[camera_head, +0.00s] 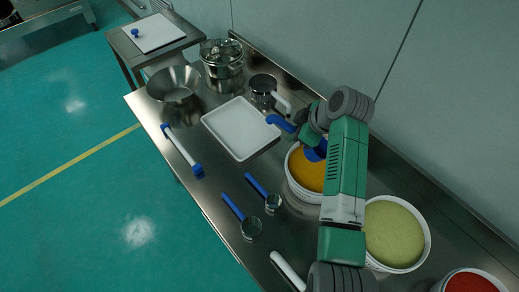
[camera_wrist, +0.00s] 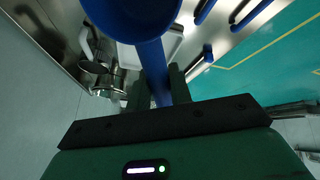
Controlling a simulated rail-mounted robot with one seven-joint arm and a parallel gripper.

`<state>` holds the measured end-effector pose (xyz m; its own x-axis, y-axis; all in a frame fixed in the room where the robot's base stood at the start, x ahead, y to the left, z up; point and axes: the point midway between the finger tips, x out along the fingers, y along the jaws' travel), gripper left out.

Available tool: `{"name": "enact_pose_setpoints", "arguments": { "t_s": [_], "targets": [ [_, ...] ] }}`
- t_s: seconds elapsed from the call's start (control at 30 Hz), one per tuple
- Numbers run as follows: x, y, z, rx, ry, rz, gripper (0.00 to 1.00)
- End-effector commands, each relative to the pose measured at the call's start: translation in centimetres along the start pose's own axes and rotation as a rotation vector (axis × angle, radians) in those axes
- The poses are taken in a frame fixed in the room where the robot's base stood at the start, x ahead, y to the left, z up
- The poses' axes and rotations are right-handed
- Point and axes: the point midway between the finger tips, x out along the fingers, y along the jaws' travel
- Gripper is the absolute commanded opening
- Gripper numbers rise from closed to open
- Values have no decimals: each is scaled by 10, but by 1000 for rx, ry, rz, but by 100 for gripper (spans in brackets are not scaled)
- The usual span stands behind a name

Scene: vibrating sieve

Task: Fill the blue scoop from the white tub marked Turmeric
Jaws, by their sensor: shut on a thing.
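A white tub (camera_head: 289,175) of orange-yellow powder (camera_head: 307,174) stands on the steel table in the head view; its marking is not readable, and my arm covers its right part. My gripper (camera_head: 309,126) is at the tub's upper edge and is shut on the handle of the blue scoop (camera_head: 316,152). The scoop's bowl shows over the powder, partly behind my arm; whether it touches the powder I cannot tell. In the wrist view, the scoop (camera_wrist: 133,14) has its handle between my fingers (camera_wrist: 158,88). Its contents cannot be made out.
A tub of yellow-green powder (camera_head: 393,236) and a tub of red powder (camera_head: 470,284) stand to the right. A wall runs behind.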

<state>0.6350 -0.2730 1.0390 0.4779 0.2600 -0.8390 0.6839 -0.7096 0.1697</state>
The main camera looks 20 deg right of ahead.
Motion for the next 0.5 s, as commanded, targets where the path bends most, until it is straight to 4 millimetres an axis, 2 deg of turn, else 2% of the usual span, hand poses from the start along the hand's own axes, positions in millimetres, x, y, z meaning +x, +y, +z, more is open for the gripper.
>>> {"name": "enact_pose_setpoints", "arguments": {
  "t_s": [0.07, 0.2, 0.5],
  "targets": [
    [-9, 10, 10, -14, 9, -11, 0],
    [-15, 15, 14, -27, 17, -20, 0],
    [-9, 13, 18, -27, 16, -20, 0]
  ]
}}
